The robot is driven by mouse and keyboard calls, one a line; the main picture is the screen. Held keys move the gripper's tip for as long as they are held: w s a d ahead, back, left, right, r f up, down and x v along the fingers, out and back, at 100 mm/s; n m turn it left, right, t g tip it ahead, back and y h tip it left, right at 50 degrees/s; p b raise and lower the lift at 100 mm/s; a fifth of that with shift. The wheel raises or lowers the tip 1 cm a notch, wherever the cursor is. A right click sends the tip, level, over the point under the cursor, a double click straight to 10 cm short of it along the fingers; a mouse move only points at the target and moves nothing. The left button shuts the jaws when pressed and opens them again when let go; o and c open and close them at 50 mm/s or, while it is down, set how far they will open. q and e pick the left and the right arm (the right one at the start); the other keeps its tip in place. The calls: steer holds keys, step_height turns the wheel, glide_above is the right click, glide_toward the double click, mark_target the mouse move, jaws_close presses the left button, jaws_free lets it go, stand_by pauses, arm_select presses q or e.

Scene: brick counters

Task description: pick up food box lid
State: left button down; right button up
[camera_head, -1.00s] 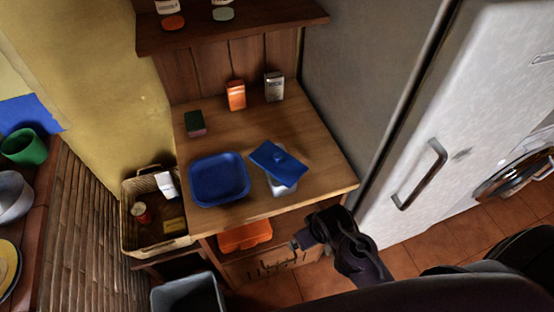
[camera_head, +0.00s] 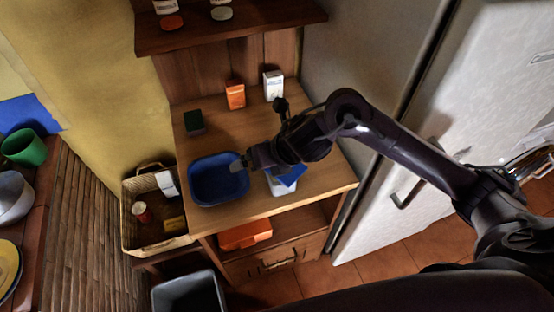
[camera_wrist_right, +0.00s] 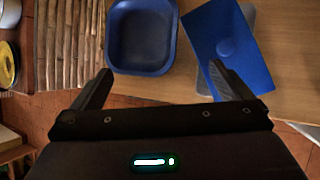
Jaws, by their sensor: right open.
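The food box lid is a flat blue panel with a round knob; the right wrist view shows it (camera_wrist_right: 235,50) at upper right. In the head view only part of the lid (camera_head: 290,178) shows below my right arm. It rests tilted on a white box (camera_head: 284,191) on the wooden counter. A blue open container (camera_head: 218,190) stands left of it. My right gripper (camera_head: 238,166) is open and empty above the counter, near the container's right rim. In the wrist view one fingertip of that gripper (camera_wrist_right: 160,74) overlaps the lid's near edge. My left gripper is out of view.
A wall shelf (camera_head: 230,28) hangs above. A fridge (camera_head: 400,110) stands to the right and a basket (camera_head: 140,245) to the left.

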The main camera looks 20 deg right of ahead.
steer(key=d+n, duration=0.1)
steer(key=d, duration=0.1)
steer(key=d+n+g+h, duration=0.1)
steer(key=d+n, duration=0.1)
steer(key=d, duration=0.1)
steer(key=d+n+h, duration=0.1)
steer(key=d, duration=0.2)
steer(key=shift+s+r+n+g, duration=0.1)
steer(key=shift+r+n+g, duration=0.2)
steer(key=shift+d+f, duration=0.15)
steer(key=shift+d, duration=0.1)
steer(key=shift+d+x, duration=0.2)
steer(key=shift+x, duration=3.5)
steer(key=c, duration=1.1)
steer(key=shift+o, duration=0.2)
steer(key=shift+p, duration=0.35)
